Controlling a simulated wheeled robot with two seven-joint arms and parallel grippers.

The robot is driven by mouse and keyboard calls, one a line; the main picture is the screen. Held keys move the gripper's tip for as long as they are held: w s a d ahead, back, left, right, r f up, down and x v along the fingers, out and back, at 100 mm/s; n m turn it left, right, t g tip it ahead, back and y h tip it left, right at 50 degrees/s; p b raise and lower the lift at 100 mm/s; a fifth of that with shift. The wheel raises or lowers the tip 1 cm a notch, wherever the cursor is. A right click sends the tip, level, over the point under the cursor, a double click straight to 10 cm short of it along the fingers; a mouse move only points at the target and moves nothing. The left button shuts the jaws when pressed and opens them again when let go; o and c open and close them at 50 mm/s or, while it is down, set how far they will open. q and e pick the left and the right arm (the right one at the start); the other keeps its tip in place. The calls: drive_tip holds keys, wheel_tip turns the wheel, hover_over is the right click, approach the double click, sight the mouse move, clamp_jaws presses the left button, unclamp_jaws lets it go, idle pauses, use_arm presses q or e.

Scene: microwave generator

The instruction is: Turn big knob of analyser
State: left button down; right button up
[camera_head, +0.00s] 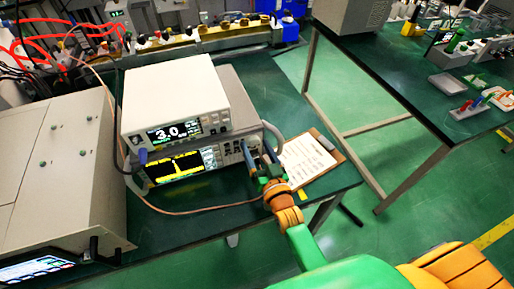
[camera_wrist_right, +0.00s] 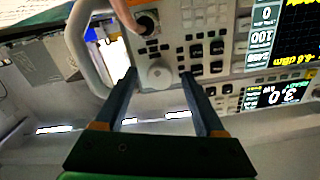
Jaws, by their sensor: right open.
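The analyser (camera_head: 180,167) sits on the green table under a second white instrument (camera_head: 175,95), its lit screen facing front. My right gripper (camera_head: 256,156) is at the right end of the analyser's front panel and hides the big knob in the head view. In the right wrist view, where the panel appears upside down, the round pale big knob (camera_wrist_right: 158,74) lies between the two blue fingertips. My right gripper is open, with a visible gap between the knob and each finger. I cannot tell how deep the fingertips reach. My left gripper is not in view.
An orange-brown cable (camera_wrist_right: 124,14) plugs into the panel close to the knob, and a curved side handle (camera_wrist_right: 80,45) stands beside it. A clipboard (camera_head: 306,158) lies to the right of the analyser. A large grey box (camera_head: 60,165) stands at the left.

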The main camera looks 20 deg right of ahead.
drive_tip(key=shift+s, duration=0.1)
clamp_jaws()
drive_tip(key=shift+n, duration=0.3)
drive_tip(key=n, duration=0.3)
drive_tip(key=shift+p, duration=0.35)
drive_tip(key=shift+d+n, duration=0.1)
drive_tip(key=shift+n, duration=1.9)
unclamp_jaws()
